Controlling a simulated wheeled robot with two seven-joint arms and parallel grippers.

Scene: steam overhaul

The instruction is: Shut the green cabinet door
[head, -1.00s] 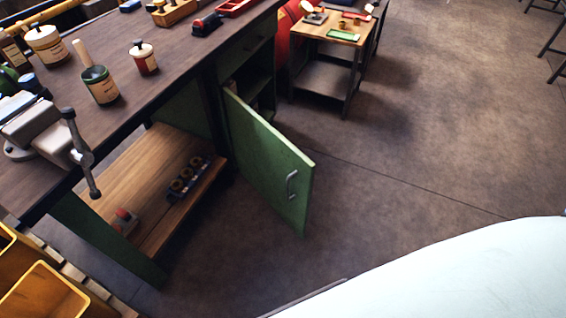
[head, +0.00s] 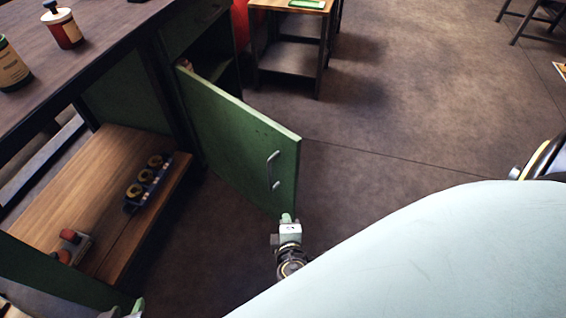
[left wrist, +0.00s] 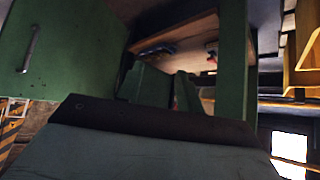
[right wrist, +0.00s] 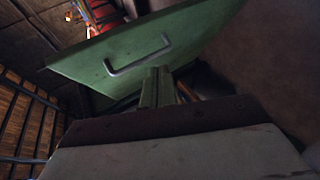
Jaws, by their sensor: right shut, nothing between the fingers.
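The green cabinet door (head: 235,135) stands ajar, swung out from the workbench, with its metal handle (head: 273,170) on the outer face. My right gripper (head: 287,218) is shut and empty, at the door's lower free corner; whether it touches is unclear. In the right wrist view its fingers (right wrist: 158,85) are together just below the handle (right wrist: 138,55). My left gripper (head: 125,309) shows only its fingertips at the bottom edge of the head view, apart and empty, near the bench's lower shelf. The left wrist view also shows the door (left wrist: 65,45) at left, away from the fingers.
The wooden lower shelf (head: 95,190) holds a blue rack with several round parts (head: 148,182) and a red-topped item (head: 70,238). A small side table (head: 290,55) stands behind the door. Open floor (head: 400,110) lies right of the door.

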